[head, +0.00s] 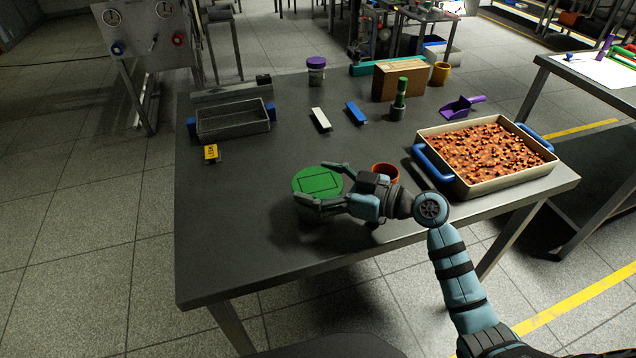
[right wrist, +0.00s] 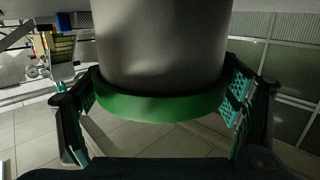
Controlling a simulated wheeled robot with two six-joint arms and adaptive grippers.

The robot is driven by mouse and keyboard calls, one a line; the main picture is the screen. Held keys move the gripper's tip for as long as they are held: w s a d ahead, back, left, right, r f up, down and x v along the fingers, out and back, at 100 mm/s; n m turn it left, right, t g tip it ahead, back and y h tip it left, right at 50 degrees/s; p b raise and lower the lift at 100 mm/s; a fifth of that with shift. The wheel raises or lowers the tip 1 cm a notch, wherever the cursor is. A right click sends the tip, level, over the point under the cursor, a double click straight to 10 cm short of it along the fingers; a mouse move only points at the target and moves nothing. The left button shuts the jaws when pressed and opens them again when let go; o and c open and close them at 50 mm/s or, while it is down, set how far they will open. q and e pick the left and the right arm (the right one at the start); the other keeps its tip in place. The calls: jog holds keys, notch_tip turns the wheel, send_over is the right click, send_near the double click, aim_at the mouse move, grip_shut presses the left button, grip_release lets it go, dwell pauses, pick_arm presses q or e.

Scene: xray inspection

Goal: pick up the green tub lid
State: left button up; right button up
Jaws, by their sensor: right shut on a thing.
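The green tub lid (head: 318,181) is round with a dark rectangular outline on top, near the front middle of the table. It shows as a green band (right wrist: 160,107) in the right wrist view, against the grey tub (right wrist: 160,45). From the head the tub is mostly hidden under the lid and gripper. My right gripper (head: 311,183) reaches in from the right, with one finger on each side of the lid, shut on it. I cannot tell whether the lid is apart from the tub. My left gripper is not in view.
An orange-brown pot (head: 385,171) stands close behind my right gripper. A food-filled pan (head: 437,160) with blue handles lies right. A grey tray (head: 233,122) and yellow tag (head: 211,152) lie left. The table (head: 230,230) is clear at front left.

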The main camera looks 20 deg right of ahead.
notch_tip(320, 180, up, 20)
jog(key=p, duration=0.4)
notch_tip(320, 180, up, 7)
jog(key=n+g+y, duration=0.1)
send_over(318, 183)
jog(key=s, duration=0.3)
jog(key=s+d+f, duration=0.2)
jog(key=s+f, duration=0.4)
jog(key=f, duration=0.3)
jog(key=s+d+f+p, duration=0.1)
jog(key=s+d+f, duration=0.2)
jog(key=s+f, duration=0.4)
notch_tip(318, 183, down, 3)
jog(key=shift+r, duration=0.15)
